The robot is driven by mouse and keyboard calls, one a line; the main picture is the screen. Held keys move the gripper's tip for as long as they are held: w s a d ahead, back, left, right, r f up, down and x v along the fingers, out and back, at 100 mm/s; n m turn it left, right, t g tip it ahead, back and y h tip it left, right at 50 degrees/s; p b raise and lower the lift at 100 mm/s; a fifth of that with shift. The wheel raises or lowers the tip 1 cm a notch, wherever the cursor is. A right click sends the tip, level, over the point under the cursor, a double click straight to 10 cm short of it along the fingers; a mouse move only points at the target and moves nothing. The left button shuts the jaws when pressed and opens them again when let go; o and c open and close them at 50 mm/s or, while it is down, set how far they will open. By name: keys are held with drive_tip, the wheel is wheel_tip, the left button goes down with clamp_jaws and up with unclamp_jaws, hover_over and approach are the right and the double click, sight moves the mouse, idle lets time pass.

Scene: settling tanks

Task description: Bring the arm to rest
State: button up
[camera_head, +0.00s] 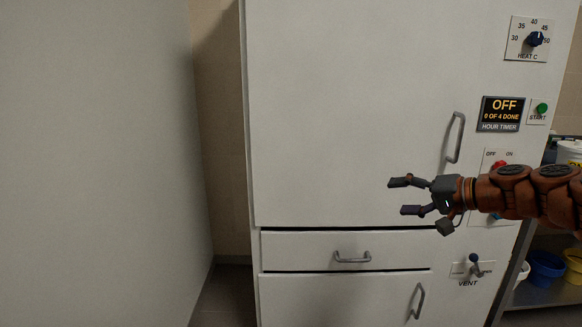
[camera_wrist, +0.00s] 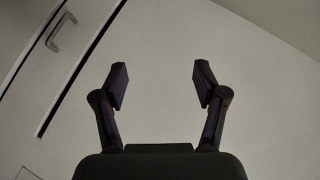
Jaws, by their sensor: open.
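My gripper (camera_head: 406,196) is at the end of my brown arm, which reaches in from the right edge in the head view. Its two dark fingers are spread apart and point left, with nothing between them. It is in front of the white cabinet (camera_head: 340,110), below the upper door's handle (camera_head: 455,137). In the wrist view my gripper (camera_wrist: 160,88) is also open and empty, with the pale cabinet front (camera_wrist: 165,40) behind it. A drawer handle (camera_wrist: 61,32) shows there at the upper left. The gripper appears apart from the cabinet.
The cabinet carries a heat dial (camera_head: 534,39), an hour timer (camera_head: 502,114) reading OFF, a green start button (camera_head: 542,109) and a vent lever (camera_head: 474,262). My arm partly covers an off/on switch panel (camera_head: 490,156). A drawer handle (camera_head: 352,257) sticks out below. Buckets (camera_head: 545,268) stand at right.

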drive_tip(key=s+a+f+n+g+h, duration=0.1)
drive_tip(key=s+a+f+n+g, duration=0.1)
drive_tip(key=s+a+f+g, duration=0.45)
drive_tip(key=s+a+f+n+g+h, duration=0.15)
drive_tip(key=s+a+f, duration=0.25)
drive_tip(key=s+a, duration=0.65)
drive_tip(key=s+d+f+g+h, duration=0.1)
drive_tip(key=s+d+f+h, duration=0.25)
drive_tip(key=s, duration=0.45)
drive_tip(key=s+d+f+g+h, duration=0.2)
drive_tip(key=s+d+f, duration=0.1)
drive_tip(key=s+f, duration=0.3)
drive_tip(key=s+d+f+g+h, duration=0.1)
drive_tip(key=s+d+f+h, duration=0.15)
drive_tip(key=s, duration=0.65)
wheel_tip(320, 180, up, 25)
drive_tip(key=s+p, duration=0.1)
drive_tip(key=p, duration=2.3)
drive_tip(key=shift+n+t, duration=0.3)
drive_tip(key=shift+n, duration=0.15)
drive_tip(key=shift+a+y, duration=0.1)
drive_tip(key=shift+y, duration=0.15)
